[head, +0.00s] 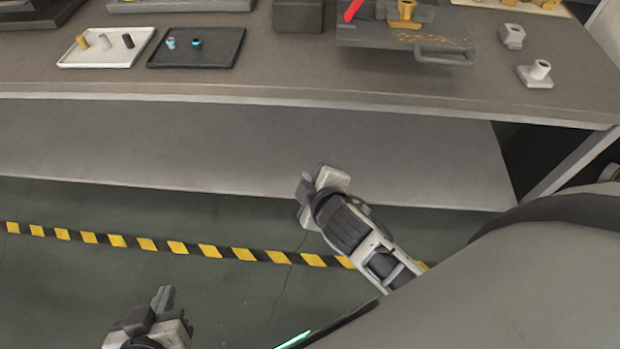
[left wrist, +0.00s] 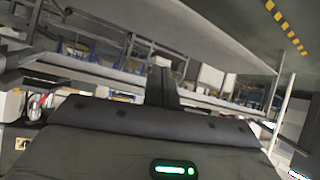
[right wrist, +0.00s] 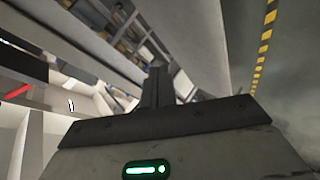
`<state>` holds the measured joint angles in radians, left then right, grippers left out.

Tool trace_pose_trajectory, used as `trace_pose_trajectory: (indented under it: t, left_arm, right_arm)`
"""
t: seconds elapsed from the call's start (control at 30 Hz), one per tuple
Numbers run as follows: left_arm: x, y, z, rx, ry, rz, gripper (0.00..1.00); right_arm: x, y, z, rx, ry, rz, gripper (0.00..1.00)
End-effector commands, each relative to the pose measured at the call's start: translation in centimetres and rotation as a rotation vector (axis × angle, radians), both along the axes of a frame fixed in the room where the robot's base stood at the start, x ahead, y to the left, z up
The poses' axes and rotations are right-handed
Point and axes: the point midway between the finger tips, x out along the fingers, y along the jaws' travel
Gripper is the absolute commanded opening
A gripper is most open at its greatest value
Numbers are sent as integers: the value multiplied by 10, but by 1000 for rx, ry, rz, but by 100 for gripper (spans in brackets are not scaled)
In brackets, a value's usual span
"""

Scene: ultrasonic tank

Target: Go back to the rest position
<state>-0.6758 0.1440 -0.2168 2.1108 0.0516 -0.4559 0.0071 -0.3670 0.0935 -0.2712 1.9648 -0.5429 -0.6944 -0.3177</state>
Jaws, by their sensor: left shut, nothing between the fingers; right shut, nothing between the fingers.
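My left gripper (head: 165,298) is at the bottom left of the head view, low over the floor and well clear of the workbench. Its fingers are shut with nothing between them, and they also show closed together in the left wrist view (left wrist: 161,85). My right gripper (head: 305,188) is near the middle of the head view, in front of the bench's lower shelf. Its fingers are shut and empty, and they show closed in the right wrist view (right wrist: 157,88). Both grippers are below the level of the bench top.
The workbench (head: 300,85) crosses the top of the head view. On it are a white tray (head: 65,62) and a black tray (head: 235,62) with small parts, a dark plate with a handle (head: 440,55), and light fittings (head: 535,75). A yellow-black stripe (head: 180,249) crosses the floor.

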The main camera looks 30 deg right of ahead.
Motion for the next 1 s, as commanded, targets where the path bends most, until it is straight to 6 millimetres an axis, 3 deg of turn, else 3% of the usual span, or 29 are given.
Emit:
trace_pose_trajectory:
  t: [0.37,0.53,0.7,0.8,1.0]
  left_arm:
    - [0,0,0,0,0,0,0]
    - [0,1,-3,8,3,-1,0]
    - [-1,2,-5,18,5,-2,0]
    - [-2,2,-8,21,9,-3,0]
    - [-3,2,-12,23,17,-3,0]
  right_arm:
    - [-4,1,-2,25,5,-2,0]
    - [-49,20,-20,377,63,-61,0]
    - [-88,35,-21,744,110,-167,0]
    - [-96,37,-19,835,121,-200,0]
    - [-96,38,-19,846,121,-203,0]
